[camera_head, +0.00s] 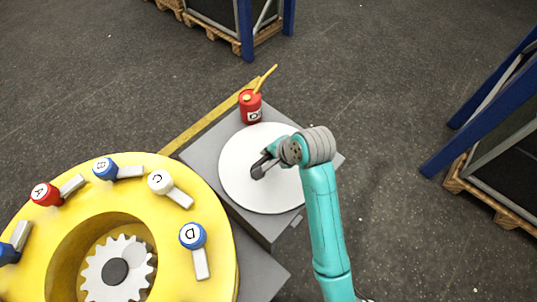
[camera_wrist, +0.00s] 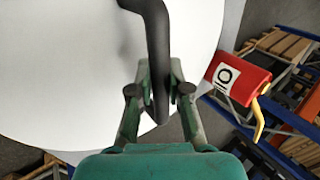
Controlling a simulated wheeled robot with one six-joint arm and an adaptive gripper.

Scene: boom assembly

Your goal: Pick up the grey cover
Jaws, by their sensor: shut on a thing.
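The grey cover (camera_head: 246,192) is a flat, round, pale disc over the grey block in the middle of the camera_head view. It also fills the left of the wrist view (camera_wrist: 60,75). Its dark curved handle (camera_wrist: 156,35) runs between my gripper's fingers. My gripper (camera_head: 264,163) is shut on this handle, near the middle of the disc; its fingers also show in the wrist view (camera_wrist: 159,90). The disc's underside is hidden, so I cannot tell whether it touches the block.
A red oil can (camera_head: 250,108) marked O, with a yellow spout, stands just behind the cover. A yellow ring (camera_head: 215,255) with lettered red, blue and white handled parts and a white gear (camera_head: 118,245) is at lower left. Blue racks (camera_head: 480,105) stand right and behind.

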